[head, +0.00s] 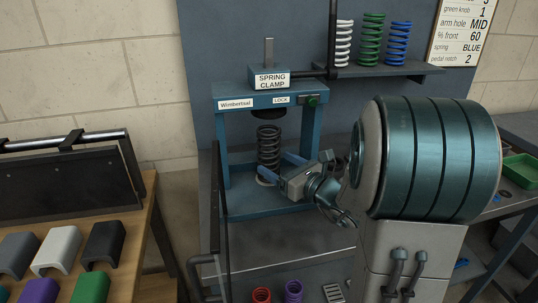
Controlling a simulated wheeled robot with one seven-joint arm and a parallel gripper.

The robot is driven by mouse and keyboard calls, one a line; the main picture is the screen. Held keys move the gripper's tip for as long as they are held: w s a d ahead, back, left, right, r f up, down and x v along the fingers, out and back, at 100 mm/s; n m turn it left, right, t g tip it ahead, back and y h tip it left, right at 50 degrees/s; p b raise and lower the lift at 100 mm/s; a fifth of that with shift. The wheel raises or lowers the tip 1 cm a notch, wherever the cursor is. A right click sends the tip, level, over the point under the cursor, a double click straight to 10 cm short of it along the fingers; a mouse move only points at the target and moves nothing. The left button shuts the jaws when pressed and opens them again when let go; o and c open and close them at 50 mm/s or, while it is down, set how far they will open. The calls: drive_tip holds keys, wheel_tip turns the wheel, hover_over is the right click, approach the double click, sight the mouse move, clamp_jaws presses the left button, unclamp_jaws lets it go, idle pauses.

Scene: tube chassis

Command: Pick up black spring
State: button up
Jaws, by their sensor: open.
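The black spring (268,147) stands upright in the blue spring clamp press (222,150), below its dark round pad. The foot of the spring rests on a pale ring on the press base. My gripper (274,167) reaches in from the right at the spring's lower half. Its blue fingers are open and lie close to the spring, partly behind or beside it. I cannot tell whether they touch it. My arm hides the area right of the press.
White (343,44), green (371,40) and blue (397,44) springs stand on the shelf (420,69) above. A dark upright bar (221,210) stands at the press's left front. Red (261,296) and purple (293,292) springs are below. Colored covers lie on the left wooden table.

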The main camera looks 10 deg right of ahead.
sight(264, 157)
drive_tip(key=shift+a+x, duration=0.2)
drive_tip(key=shift+x, duration=2.6)
drive_tip(key=shift+s, duration=0.15)
drive_tip(key=c, duration=1.1)
drive_tip(key=shift+c, duration=1.2)
